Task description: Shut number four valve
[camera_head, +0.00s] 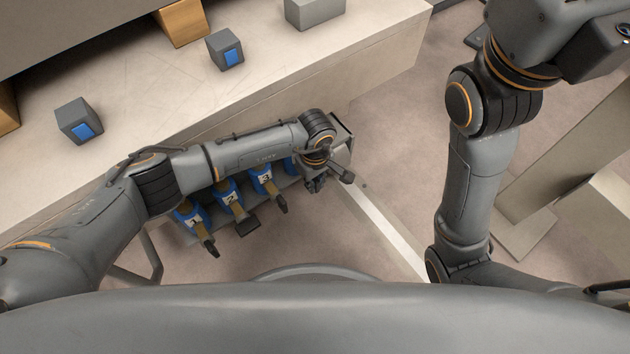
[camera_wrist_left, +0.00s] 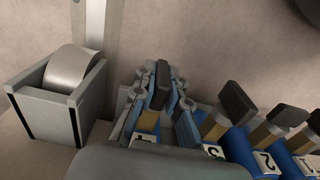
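A row of blue valves with lever handles stands below the bench edge. Valve 1 (camera_head: 192,217), valve 2 (camera_head: 227,193) and valve 3 (camera_head: 263,179) show white number labels in the head view. Number four valve is mostly covered by my left wrist there. In the left wrist view its label (camera_wrist_left: 144,140) is partly hidden, and its dark-tipped lever (camera_wrist_left: 160,88) stands between the fingers of my left gripper (camera_wrist_left: 161,83). The fingers sit on both sides of the lever and look slightly apart from it. The left gripper (camera_head: 315,184) is small and partly hidden in the head view. My right gripper is outside both views.
Valve 3's handle (camera_wrist_left: 237,101) is close beside my left gripper. A grey holder with a metal roller (camera_wrist_left: 72,77) stands on the other side. Grey boxes with blue faces (camera_head: 226,50) rest on the pale bench (camera_head: 330,75). Open floor lies in front.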

